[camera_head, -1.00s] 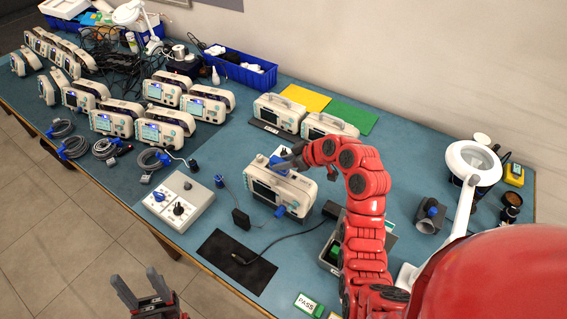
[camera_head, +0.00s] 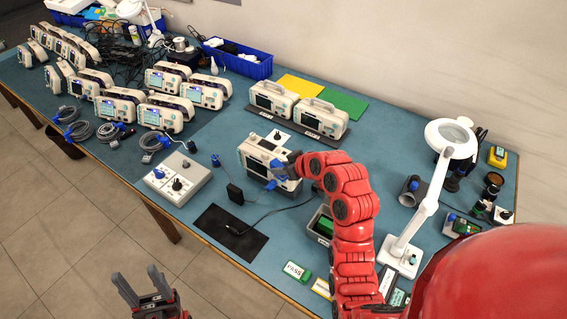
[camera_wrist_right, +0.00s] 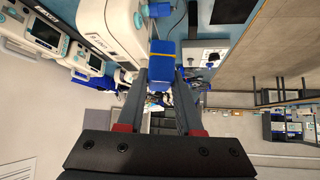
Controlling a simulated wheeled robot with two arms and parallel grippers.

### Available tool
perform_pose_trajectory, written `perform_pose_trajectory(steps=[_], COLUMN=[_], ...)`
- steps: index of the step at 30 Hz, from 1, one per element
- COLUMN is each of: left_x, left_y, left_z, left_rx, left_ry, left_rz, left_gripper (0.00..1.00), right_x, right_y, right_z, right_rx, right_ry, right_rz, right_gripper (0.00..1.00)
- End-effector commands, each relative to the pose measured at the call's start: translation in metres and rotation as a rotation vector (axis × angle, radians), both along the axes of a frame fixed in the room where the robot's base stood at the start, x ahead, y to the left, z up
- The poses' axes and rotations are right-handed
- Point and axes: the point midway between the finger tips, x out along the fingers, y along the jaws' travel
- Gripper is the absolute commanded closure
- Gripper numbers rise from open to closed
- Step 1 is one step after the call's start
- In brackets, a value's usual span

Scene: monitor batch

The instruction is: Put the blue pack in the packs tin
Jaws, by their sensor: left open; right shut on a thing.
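My right gripper (camera_wrist_right: 162,85) is shut on the blue pack (camera_wrist_right: 162,57), which has a yellow band and shows between the fingertips in the wrist view. In the head view this gripper (camera_head: 274,171) is at the near side of a cream monitor (camera_head: 252,158), and the pack is hard to make out there. Whether the pack touches the monitor, I cannot tell. A small grey tin (camera_head: 309,226) holding a green pack (camera_head: 325,226) stands right of the monitor, partly hidden by my right arm. My left gripper (camera_head: 141,287) is open and empty at the table's front left.
A grey control box (camera_head: 178,180) and a black mat (camera_head: 231,234) lie left of the tin. A magnifier lamp (camera_head: 425,190) stands at the right. Two monitors (camera_head: 300,110) stand behind. A green PASS card (camera_head: 297,271) lies near the front edge.

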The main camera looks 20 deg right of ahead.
Motion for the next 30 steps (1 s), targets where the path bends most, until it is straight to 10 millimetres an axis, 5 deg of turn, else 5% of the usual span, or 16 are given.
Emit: perform_pose_trajectory(steps=[14,30], left_x=[0.000,0.000], left_y=[0.000,0.000], left_z=[0.000,0.000], left_rx=[0.000,0.000], left_ry=[0.000,0.000], left_rz=[0.000,0.000], left_gripper=[0.44,0.44], right_x=[-0.026,-0.022], right_y=[0.024,0.021], right_z=[-0.010,-0.006], right_rx=[-0.004,-0.009], right_ry=[-0.004,-0.018], right_rz=[-0.408,-0.399], right_gripper=[1.00,1.00])
